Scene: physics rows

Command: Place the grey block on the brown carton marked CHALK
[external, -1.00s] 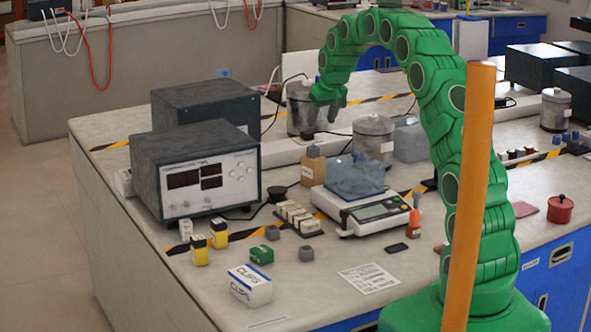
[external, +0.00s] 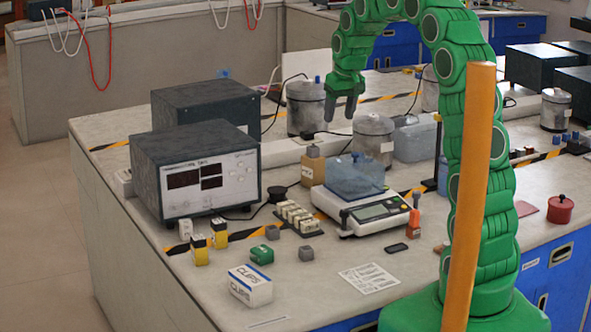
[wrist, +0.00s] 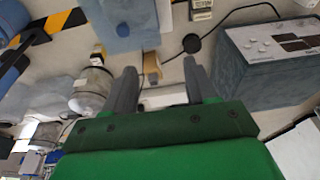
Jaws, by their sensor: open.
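The brown carton (external: 314,174) stands upright on the bench beside the scale, with a small white label too small to read; it also shows in the wrist view (wrist: 151,62). My gripper (external: 343,114) is open and empty, above and behind the carton in the external view. In the wrist view my gripper (wrist: 158,75) has its fingers spread, with the carton beyond them.
A scale (external: 368,214) bearing a blue translucent tub (external: 355,177) stands right of the carton. A dark instrument (external: 196,172) is to the left. Metal canisters (external: 373,139) stand behind. A CLIPS box (external: 250,286) is at the front, near some bare bench.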

